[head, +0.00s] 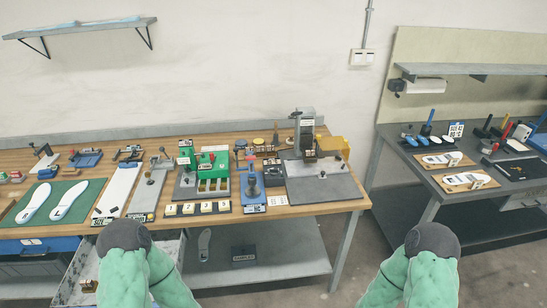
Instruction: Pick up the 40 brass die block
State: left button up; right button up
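No block with a readable 40 can be made out. Small dark and brass-coloured blocks (271,162) stand in a cluster at the back of the wooden workbench (345,196), right of the green machine (213,160). They are too small for me to read marks on them. My two green arms come up from the bottom edge, one left of centre and one at the right. Both end in dark round joints in front of the bench. Neither gripper's fingers show.
A grey press (304,135) on a dark plate fills the bench's right end. Numbered blocks (196,208) line the front edge. A green mat (62,203) with two white insoles lies at left. A dark bench (455,190) stands at right, with free floor between the benches.

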aim_at(309, 154)
jog(key=l+u, duration=0.1)
jog(key=u, duration=0.4)
jog(key=i+l+u, duration=0.1)
jog(key=u, duration=0.35)
jog(key=l+u, duration=0.15)
jog(key=u, duration=0.35)
jog(key=l+u, duration=0.15)
jog(key=u, duration=0.3)
jog(key=k+l, duration=0.1)
jog(key=l, duration=0.35)
jog(key=k+l, duration=0.1)
jog(key=l, duration=0.35)
jog(key=k+l, duration=0.1)
jog(key=l, duration=0.3)
jog(key=k+l, duration=0.1)
jog(key=l, duration=0.35)
jog(key=k+l+u, duration=0.1)
jog(key=l, duration=0.35)
jog(key=k+l, duration=0.1)
jog(key=l, duration=0.35)
jog(key=k+l, duration=0.1)
jog(key=l, duration=0.35)
